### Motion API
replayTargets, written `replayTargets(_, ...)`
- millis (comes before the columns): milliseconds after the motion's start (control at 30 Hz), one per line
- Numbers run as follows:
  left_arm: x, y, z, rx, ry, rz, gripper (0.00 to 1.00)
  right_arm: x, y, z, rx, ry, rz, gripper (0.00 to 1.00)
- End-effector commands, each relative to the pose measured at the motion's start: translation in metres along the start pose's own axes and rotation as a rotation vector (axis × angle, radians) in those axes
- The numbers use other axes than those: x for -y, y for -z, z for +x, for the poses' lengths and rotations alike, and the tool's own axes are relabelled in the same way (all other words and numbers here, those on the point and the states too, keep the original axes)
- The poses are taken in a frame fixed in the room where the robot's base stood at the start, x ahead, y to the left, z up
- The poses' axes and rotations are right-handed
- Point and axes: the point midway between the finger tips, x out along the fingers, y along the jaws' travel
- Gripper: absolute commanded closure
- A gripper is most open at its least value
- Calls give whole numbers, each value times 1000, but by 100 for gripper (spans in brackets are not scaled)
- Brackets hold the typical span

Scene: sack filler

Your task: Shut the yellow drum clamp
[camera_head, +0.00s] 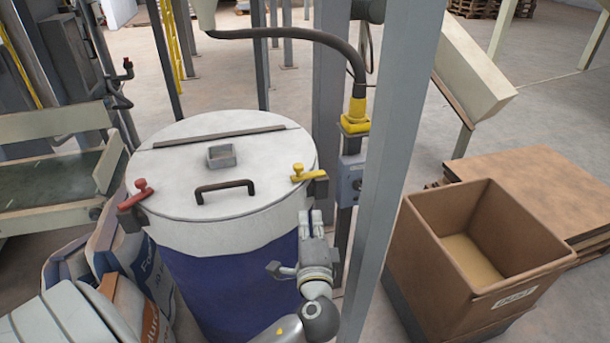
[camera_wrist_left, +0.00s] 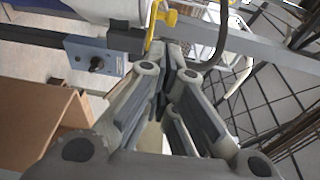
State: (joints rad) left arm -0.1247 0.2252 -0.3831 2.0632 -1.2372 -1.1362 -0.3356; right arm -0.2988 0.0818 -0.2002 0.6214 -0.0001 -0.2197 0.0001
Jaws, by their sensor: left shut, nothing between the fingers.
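The yellow drum clamp (camera_head: 308,174) sits at the right rim of the white drum lid (camera_head: 228,140), its handle lying roughly along the lid edge. The lid covers a white and blue drum (camera_head: 230,275). My left gripper (camera_head: 310,217) is below and close to the clamp, in front of the drum's right side, shut and empty. In the left wrist view the yellow clamp (camera_wrist_left: 158,22) is just beyond the fingertips. I cannot tell whether the fingers touch it. A red clamp (camera_head: 135,194) sits at the left rim. My right gripper is not in view.
A grey post (camera_head: 392,150) stands just right of the gripper, with a control box (camera_head: 350,180) behind it. A brown bin (camera_head: 485,240) stands at the right. Filled sacks (camera_head: 120,265) lean at the drum's left. A black handle (camera_head: 224,190) is on the lid.

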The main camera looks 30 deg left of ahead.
Motion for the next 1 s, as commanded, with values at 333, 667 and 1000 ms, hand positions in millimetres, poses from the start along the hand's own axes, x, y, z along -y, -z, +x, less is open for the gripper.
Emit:
replayTargets(333,18,-4,32,14,30,-3,100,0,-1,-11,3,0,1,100)
replayTargets(667,20,-5,102,14,29,-4,100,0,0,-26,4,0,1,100)
replayTargets(1000,17,-5,136,11,25,-5,100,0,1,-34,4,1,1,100)
